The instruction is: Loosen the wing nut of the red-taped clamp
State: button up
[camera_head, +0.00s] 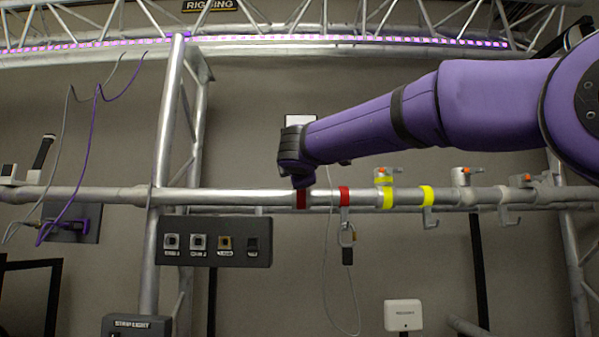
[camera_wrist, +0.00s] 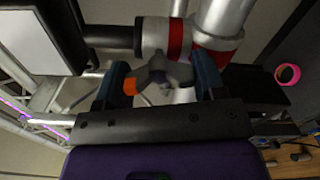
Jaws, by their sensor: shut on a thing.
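The red-taped clamp (camera_wrist: 153,35) shows at the top of the wrist view, grey with a red band, beside another red band (camera_wrist: 212,56) on the pipe. Its grey wing nut (camera_wrist: 170,72) with an orange tip sits between the two blue fingers of my gripper (camera_wrist: 160,80), which is shut on it. In the head view my gripper (camera_head: 302,180) reaches down to the horizontal pipe (camera_head: 240,196) at the left red tape (camera_head: 301,198). My gripper hides most of the clamp and its nut there.
Right along the pipe are another red tape (camera_head: 344,196) with a hanging carabiner (camera_head: 347,236), yellow-taped clamps (camera_head: 387,197) and grey clamps (camera_head: 463,188). A dark socket panel (camera_head: 214,241) hangs below left. An upright truss (camera_head: 168,130) stands left.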

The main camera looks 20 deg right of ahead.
jog(key=n, duration=0.6)
jog(key=shift+f, duration=0.2)
jog(key=n, duration=0.6)
jog(key=shift+d+f+n, duration=0.15)
jog(key=shift+n, duration=0.15)
jog(key=o, duration=0.9)
jog(key=v, duration=1.1)
